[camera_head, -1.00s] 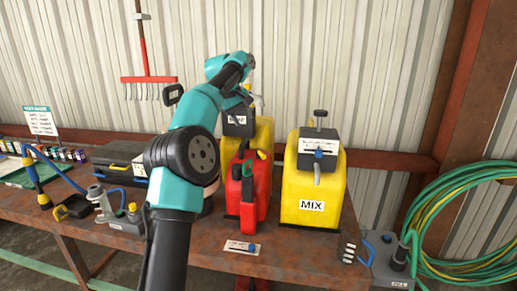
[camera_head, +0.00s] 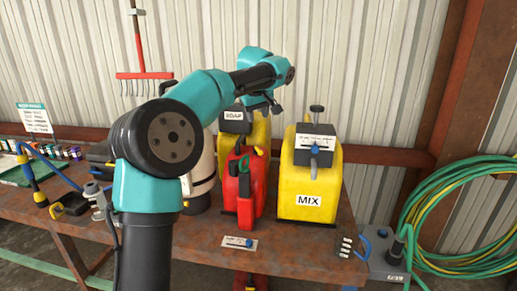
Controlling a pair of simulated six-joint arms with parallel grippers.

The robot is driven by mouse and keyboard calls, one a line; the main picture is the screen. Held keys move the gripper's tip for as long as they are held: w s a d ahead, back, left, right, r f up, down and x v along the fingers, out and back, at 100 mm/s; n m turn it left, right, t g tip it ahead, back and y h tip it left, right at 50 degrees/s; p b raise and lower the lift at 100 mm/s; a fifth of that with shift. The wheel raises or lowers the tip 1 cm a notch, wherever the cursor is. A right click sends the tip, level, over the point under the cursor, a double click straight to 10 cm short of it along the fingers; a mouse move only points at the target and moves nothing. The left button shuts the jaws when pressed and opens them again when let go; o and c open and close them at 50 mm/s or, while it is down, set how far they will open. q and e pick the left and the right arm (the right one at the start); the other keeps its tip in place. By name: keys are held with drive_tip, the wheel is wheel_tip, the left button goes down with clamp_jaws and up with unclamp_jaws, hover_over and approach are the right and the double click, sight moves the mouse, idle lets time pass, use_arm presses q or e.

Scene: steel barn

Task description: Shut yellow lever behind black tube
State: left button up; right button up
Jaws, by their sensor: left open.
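A red can (camera_head: 246,203) stands on the bench with a black tube (camera_head: 244,164) upright on its front. A small yellow part (camera_head: 260,152), likely the lever, shows at the can's top, right of and behind the tube. Its exact position is hard to tell at this size. My left arm reaches across from the left, and my left gripper (camera_head: 273,107) is above and behind the red can, by the SOAP container. It is open, with nothing seen in it and apart from the lever. My right gripper is out of view.
A yellow SOAP container (camera_head: 258,130) stands behind the red can. A yellow MIX container (camera_head: 311,185) stands close on its right. A white canister (camera_head: 202,170) is on the left, partly behind my arm. A small labelled plate (camera_head: 238,243) lies at the bench's front edge.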

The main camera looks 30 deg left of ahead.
sight(258, 150)
use_arm(q)
drive_tip(key=x, duration=1.7)
clamp_jaws()
